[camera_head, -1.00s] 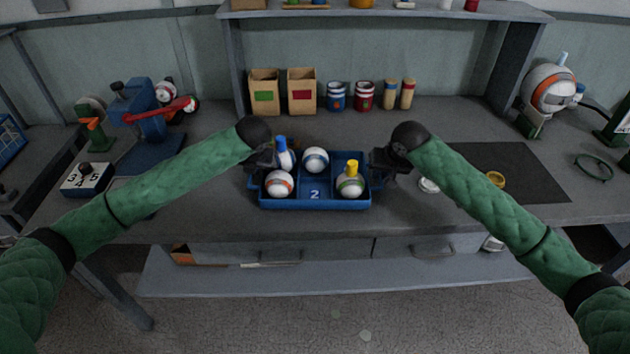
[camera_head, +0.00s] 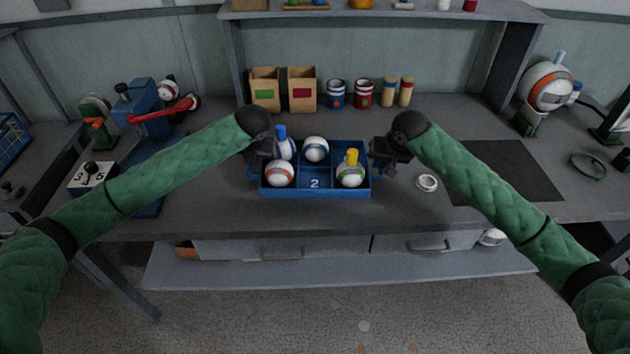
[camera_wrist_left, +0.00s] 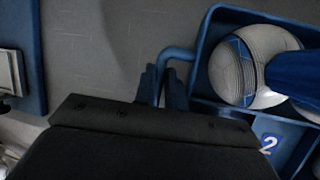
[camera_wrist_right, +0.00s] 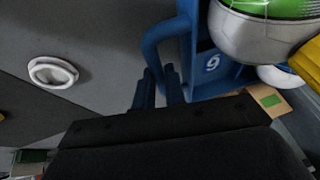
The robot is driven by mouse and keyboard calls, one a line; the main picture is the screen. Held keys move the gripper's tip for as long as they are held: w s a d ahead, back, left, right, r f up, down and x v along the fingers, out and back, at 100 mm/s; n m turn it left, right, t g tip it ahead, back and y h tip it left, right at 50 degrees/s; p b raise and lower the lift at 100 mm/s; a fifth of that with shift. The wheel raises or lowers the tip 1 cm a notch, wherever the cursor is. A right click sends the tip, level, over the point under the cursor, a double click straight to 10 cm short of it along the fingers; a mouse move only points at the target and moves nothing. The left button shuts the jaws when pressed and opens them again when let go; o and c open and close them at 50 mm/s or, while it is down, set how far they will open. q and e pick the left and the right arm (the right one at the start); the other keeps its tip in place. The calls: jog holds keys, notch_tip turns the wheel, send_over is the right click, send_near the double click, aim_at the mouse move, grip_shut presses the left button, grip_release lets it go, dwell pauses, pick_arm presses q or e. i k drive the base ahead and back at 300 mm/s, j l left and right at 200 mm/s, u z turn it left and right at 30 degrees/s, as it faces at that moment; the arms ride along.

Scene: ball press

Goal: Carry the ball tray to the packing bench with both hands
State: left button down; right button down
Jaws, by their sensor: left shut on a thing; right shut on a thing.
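The blue ball tray (camera_head: 284,192), marked with a 2, is between my two grippers in the head view. It holds an orange-banded ball (camera_head: 279,175) at front left, a blue-banded ball (camera_head: 316,149) at the back middle, a ball with a blue top (camera_head: 283,146) at back left and one with a yellow top (camera_head: 351,172) at front right. My left gripper (camera_head: 262,160) is shut on the tray's left handle (camera_wrist_left: 176,52). My right gripper (camera_head: 380,158) is shut on its right handle (camera_wrist_right: 158,38). My wrists partly hide both handles in the head view.
A white ring (camera_head: 427,183) and a dark mat (camera_head: 507,171) lie to the right. Two cardboard boxes (camera_head: 302,89) and several cans stand behind. A blue press with a red lever (camera_head: 160,113) stands at left. A ball-shaped device (camera_head: 546,88) stands at right.

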aim_at(499, 156)
jog(key=z, duration=1.25)
jog(key=i+j, duration=0.35)
jog(key=i, duration=0.2)
jog(key=i+j+z, duration=0.15)
jog(key=i+j, duration=0.15)
jog(key=i, duration=0.25)
